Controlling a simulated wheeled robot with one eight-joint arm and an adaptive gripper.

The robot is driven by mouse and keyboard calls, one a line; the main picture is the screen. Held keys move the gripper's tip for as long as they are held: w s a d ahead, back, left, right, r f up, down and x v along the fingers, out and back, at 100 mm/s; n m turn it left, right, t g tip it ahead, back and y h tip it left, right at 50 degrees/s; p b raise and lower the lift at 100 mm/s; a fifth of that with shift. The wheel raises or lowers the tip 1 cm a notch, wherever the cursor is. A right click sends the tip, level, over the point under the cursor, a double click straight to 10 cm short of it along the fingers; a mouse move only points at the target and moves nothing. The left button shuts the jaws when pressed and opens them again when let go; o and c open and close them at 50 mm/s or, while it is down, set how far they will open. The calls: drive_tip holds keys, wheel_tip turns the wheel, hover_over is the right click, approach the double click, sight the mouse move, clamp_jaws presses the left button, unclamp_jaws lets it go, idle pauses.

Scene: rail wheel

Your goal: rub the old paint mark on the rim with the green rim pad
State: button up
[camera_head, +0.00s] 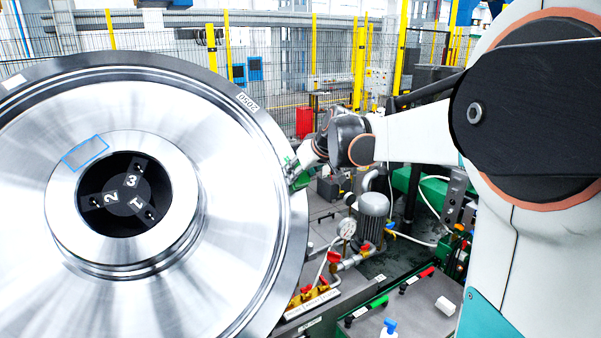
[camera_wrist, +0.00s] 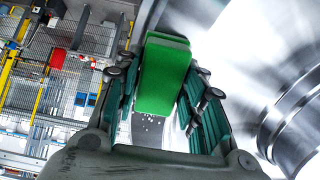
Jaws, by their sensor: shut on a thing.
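The large shiny wheel (camera_head: 235,200) fills the left of the head view, its grey rim (camera_head: 293,235) curving down the right side. My gripper (camera_head: 291,172) is at the rim's right edge. In the wrist view my gripper (camera_wrist: 165,85) is shut on the green rim pad (camera_wrist: 163,75), with teal fingers on both sides of it. The pad lies over a grey band of the rim (camera_wrist: 147,145). White specks (camera_wrist: 148,126) show on that band just below the pad; they may be the old paint mark. I cannot tell whether the pad touches the rim.
The hub (camera_head: 125,195) carries numbers, with a blue outline (camera_head: 86,152) above left. A pressure gauge (camera_head: 346,228), a grey motor (camera_head: 372,215) and red-handled valves (camera_head: 312,292) stand below right of my gripper. A fence with yellow posts (camera_head: 359,65) runs behind.

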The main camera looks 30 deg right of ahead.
sight(287, 155)
drive_tip(key=shift+r, duration=0.1)
drive_tip(key=shift+w+r+p, duration=0.6)
drive_tip(key=shift+w+r, duration=0.45)
drive_tip(key=shift+r, duration=0.05)
drive_tip(key=shift+w+a+r+p, duration=0.1)
drive_tip(key=shift+w+r+p, duration=0.45)
drive_tip(key=shift+w+r, duration=0.85)
drive_tip(key=shift+f, duration=0.15)
drive_tip(key=shift+s+f+b, duration=1.9)
drive_tip(key=shift+s+f, duration=0.55)
